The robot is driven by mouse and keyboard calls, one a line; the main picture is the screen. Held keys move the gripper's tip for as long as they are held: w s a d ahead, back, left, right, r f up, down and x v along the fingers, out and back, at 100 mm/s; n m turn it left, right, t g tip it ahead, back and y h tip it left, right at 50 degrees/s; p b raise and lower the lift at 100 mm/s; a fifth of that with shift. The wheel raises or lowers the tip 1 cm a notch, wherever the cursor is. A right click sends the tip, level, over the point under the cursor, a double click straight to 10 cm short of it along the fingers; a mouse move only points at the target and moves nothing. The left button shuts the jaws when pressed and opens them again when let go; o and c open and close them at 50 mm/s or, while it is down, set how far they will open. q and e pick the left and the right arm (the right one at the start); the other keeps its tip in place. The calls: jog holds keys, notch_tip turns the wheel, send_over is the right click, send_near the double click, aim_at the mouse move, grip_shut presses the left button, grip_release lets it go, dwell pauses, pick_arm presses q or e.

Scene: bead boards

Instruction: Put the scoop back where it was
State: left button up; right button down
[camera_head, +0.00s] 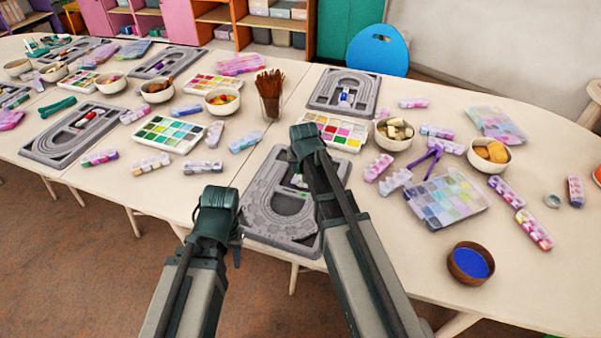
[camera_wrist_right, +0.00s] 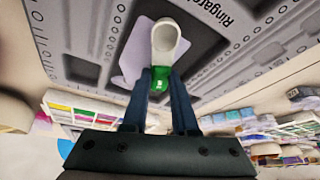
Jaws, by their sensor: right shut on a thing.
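The scoop (camera_wrist_right: 166,42) has a white bowl and a green handle. In the right wrist view my right gripper (camera_wrist_right: 163,84) is shut on its green part, with the bowl pointing away from the hand. In the head view the right gripper (camera_head: 300,176) is over the grey bead board (camera_head: 262,215) in front of me. A bit of green and white shows under the hand there. The grey board also shows in the right wrist view (camera_wrist_right: 85,35); I cannot tell whether the scoop touches it. My left gripper (camera_head: 232,236) is left of the board; its jaws are unclear.
A paint palette (camera_head: 337,145), bead boxes and bowls crowd the table behind the board. A clear bead case (camera_head: 447,212) and a brown bowl with blue contents (camera_head: 471,263) are to the right. A cup of brown sticks (camera_head: 270,105) stands behind.

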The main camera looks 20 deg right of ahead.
jog(key=shift+f, duration=0.15)
jog(key=c, duration=0.7)
grip_release()
jog(key=shift+r, duration=0.3)
jog(key=d+p+v, duration=0.1)
jog(key=p+v, duration=1)
jog(key=v, duration=0.1)
jog(key=s+a+n+g, duration=0.1)
jog(key=s+a+n, duration=0.1)
jog(key=s+a, duration=0.2)
jog(key=s+a+f+n+g, duration=0.1)
jog(key=s+a+n+g, duration=0.1)
jog(key=s+a, duration=0.3)
jog(key=s+a+f+n+g, duration=0.1)
jog(key=s+a, duration=0.3)
jog(key=s, duration=0.7)
jog(key=shift+a+n+g+h, duration=0.3)
jog(key=shift+a+n+g, duration=0.1)
jog(key=shift+n+g, duration=0.25)
